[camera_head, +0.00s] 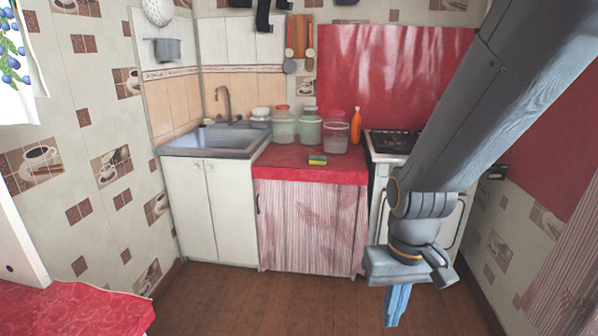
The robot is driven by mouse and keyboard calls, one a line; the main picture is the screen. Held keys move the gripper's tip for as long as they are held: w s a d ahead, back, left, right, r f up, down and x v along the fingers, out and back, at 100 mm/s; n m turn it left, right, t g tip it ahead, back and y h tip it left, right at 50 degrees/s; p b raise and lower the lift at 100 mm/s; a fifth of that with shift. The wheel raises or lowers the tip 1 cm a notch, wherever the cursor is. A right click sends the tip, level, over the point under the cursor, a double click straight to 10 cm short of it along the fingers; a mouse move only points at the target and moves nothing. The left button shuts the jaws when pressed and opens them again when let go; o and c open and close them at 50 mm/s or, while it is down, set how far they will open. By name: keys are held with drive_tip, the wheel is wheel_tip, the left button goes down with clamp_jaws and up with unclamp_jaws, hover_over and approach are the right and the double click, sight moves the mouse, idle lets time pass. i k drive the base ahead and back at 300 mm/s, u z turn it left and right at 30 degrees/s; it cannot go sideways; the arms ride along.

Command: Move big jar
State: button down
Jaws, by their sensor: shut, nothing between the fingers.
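Three glass jars stand upright in a group on the red oilcloth counter (280,163). The right jar (335,134) is clear, stands nearest the front and looks the widest. Which of them is the big jar is hard to tell at this size. My gripper (397,308) points down in front of the stove, to the right of and well apart from the jars. Its blue fingers are together, with nothing held.
A yellow and green sponge (317,160) lies in front of the jars. An orange bottle (355,126) stands to their right, beside the stove (391,142). A sink (215,139) is on the left. The wooden floor (270,302) before the counter is clear.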

sight(335, 128)
drive_tip(key=z, duration=0.05)
drive_tip(key=i, duration=1.75)
drive_tip(key=z, duration=0.2)
drive_tip(key=i, duration=1.55)
drive_tip(key=z, duration=0.1)
